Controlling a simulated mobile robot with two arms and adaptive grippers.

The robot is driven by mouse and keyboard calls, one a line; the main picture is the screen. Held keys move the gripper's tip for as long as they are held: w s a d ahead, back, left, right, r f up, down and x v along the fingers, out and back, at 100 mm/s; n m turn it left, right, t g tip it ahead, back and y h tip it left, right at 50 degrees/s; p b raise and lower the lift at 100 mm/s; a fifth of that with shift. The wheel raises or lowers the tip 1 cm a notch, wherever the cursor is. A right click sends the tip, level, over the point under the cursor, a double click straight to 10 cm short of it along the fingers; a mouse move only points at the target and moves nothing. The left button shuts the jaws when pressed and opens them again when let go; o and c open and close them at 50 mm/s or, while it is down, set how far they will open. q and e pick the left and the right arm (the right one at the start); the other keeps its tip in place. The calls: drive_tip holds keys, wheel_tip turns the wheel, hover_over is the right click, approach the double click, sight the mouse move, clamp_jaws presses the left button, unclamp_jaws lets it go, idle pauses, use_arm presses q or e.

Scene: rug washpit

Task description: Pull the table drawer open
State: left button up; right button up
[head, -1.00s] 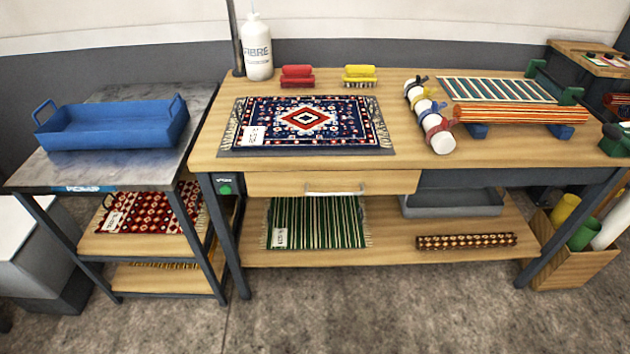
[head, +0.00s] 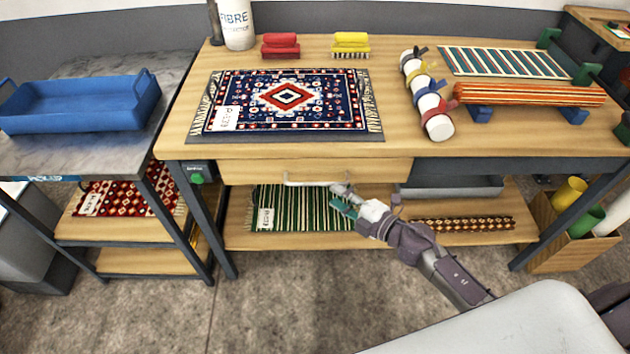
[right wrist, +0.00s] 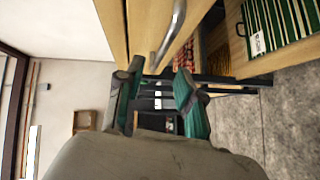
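The table drawer (head: 248,171) is a light wooden front under the tabletop, and it looks shut. Its silver bar handle (head: 308,183) runs level across the middle of the front. My right gripper (head: 341,198) is at the handle's right end, just below and in front of it in the picture. In the right wrist view its two green fingers (right wrist: 159,72) are apart with nothing between them. There the handle (right wrist: 173,38) lies just beyond the fingertips; I cannot tell whether they touch it. My left gripper is in neither view.
The table (head: 400,148) carries a patterned rug (head: 290,97), brushes, a bottle and a roll with straps (head: 428,97). The lower shelf (head: 370,238) holds a green striped rug (head: 300,208) and a grey tray (head: 450,187). A side table with a blue tray (head: 80,106) stands left.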

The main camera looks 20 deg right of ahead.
sight(317, 183)
drive_tip(key=x, duration=0.8)
drive_tip(key=shift+d+f, duration=0.1)
clamp_jaws()
